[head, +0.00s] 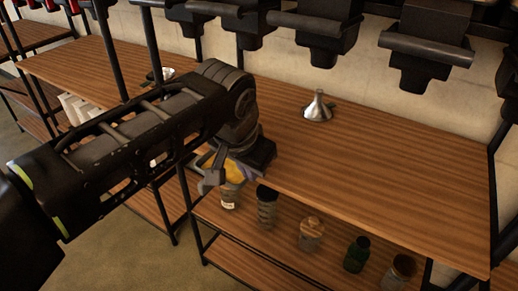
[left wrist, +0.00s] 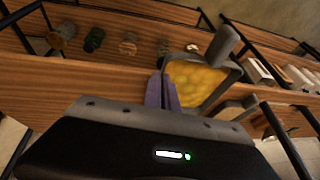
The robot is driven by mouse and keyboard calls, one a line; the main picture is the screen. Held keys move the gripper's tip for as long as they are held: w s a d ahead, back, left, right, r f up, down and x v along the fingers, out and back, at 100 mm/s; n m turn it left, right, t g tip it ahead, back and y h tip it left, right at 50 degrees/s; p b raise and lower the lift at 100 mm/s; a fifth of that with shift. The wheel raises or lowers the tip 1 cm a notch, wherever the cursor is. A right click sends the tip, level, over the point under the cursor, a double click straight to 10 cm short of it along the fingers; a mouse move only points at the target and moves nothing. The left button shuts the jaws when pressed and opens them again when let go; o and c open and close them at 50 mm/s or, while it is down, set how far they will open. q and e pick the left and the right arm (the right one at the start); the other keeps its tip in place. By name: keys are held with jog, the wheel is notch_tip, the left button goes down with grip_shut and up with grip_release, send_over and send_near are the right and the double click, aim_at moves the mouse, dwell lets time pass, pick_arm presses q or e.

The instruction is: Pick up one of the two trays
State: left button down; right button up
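A small grey tray (head: 212,180) with a yellow filling hangs in front of the wooden counter's edge, above the lower shelf. It also shows in the left wrist view (left wrist: 226,42), with its yellow filling facing the camera and a grey handle-like part sticking up. My left gripper (head: 249,176) has its purplish fingers close together at the tray's side wall. In the left wrist view the fingers (left wrist: 162,78) look closed on that wall. In the head view my wrist hides part of the tray. I cannot make out a second tray. My right gripper is out of view.
The counter (head: 400,160) is mostly clear, with a silver funnel-shaped object (head: 317,108) on it. Several jars, one dark green (head: 357,254), stand on the shelf below. Black dispensers (head: 425,45) hang above the counter. White containers (head: 75,106) stand at the left.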

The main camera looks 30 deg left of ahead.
pick_arm(q)
jog(key=shift+s+d, duration=0.25)
jog(key=shift+s, duration=0.45)
jog(key=shift+s+d, duration=0.2)
jog(key=shift+s, duration=0.45)
jog(key=shift+w, duration=0.1)
